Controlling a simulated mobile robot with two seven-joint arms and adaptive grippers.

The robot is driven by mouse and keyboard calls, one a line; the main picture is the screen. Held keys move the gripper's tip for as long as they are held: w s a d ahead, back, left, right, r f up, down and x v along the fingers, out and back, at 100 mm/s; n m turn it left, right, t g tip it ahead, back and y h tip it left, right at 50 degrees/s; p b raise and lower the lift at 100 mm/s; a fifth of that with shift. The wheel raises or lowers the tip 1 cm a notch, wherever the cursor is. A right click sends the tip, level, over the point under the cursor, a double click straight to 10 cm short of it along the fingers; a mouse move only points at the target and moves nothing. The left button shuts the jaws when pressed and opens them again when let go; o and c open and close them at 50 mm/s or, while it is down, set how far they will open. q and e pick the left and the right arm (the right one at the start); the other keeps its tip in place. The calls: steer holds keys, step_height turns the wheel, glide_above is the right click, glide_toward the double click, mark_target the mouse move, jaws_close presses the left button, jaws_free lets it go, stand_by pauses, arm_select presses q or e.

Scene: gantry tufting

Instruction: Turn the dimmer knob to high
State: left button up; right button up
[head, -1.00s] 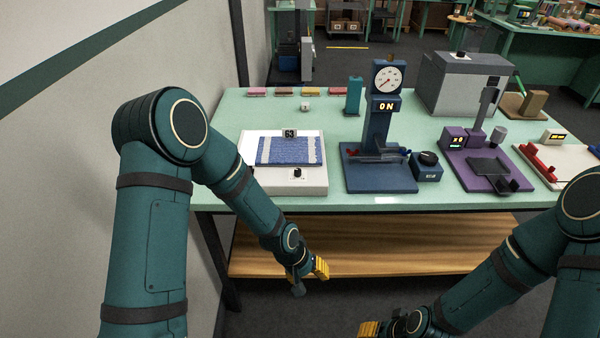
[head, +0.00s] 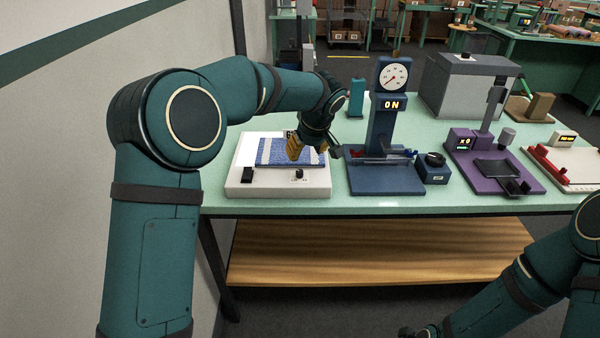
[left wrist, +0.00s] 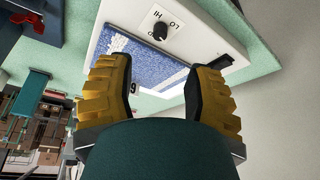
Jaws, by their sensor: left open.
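The black dimmer knob (head: 299,174) sits on the front right of a white light box (head: 275,186) with a blue cloth swatch (head: 268,150) on top. The left wrist view shows the knob (left wrist: 160,31) close up, with LO and HI printed beside it; its exact setting is hard to read. My left gripper (head: 314,148) is open and empty above the box's right part, behind the knob and apart from it. Its yellow-padded fingers (left wrist: 157,70) spread below the knob in the left wrist view.
A black switch-like block (head: 247,188) is at the box's front left. A blue gauge stand (head: 380,180) reading ON stands close on the right, with a small dial box (head: 433,168) beside it. A purple device (head: 490,170) stands farther right.

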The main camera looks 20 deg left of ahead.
mark_target(299, 170)
arm_select(q)
steer(key=b+x, duration=0.1)
steer(key=x, duration=0.9)
steer(key=shift+f, duration=0.25)
jaws_close()
